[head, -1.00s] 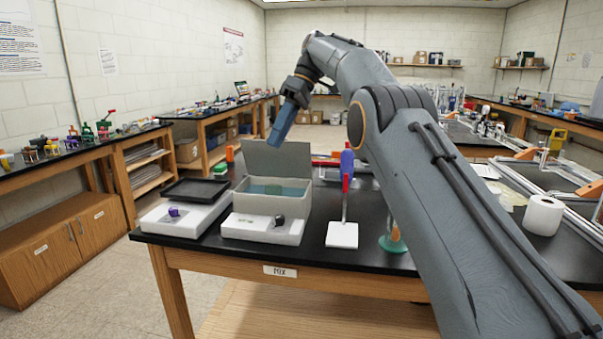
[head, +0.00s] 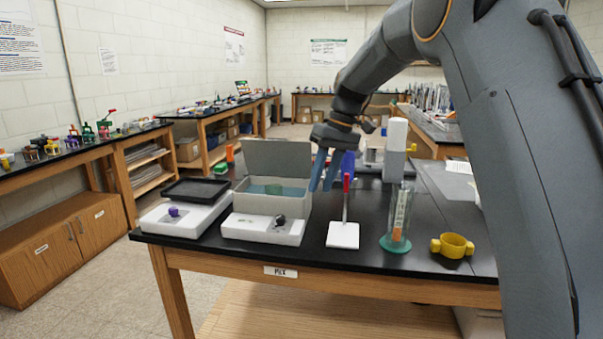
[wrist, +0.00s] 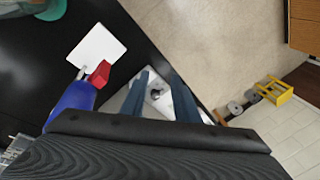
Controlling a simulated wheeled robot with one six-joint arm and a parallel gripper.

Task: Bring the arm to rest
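My gripper (head: 321,187) hangs from the bent arm in the head view, its blue fingers pointing down over the black bench, close to the stand with the red clamp. In the wrist view my gripper (wrist: 160,75) shows two blue fingers spread apart with nothing between them. A scale with a dark knob (wrist: 156,94) shows beyond the gap, apart from the fingers. My arm's upper links fill the right side of the head view. The wrist housing hides the lower part of the wrist view.
The bench holds an open grey box (head: 272,204), a white-based stand (head: 343,235), a green-based cylinder (head: 398,222) and a yellow ring (head: 452,246). A white scale (head: 182,218) stands at the left. The blue bottle and red clamp (wrist: 98,74) are close beside my fingers in the wrist view.

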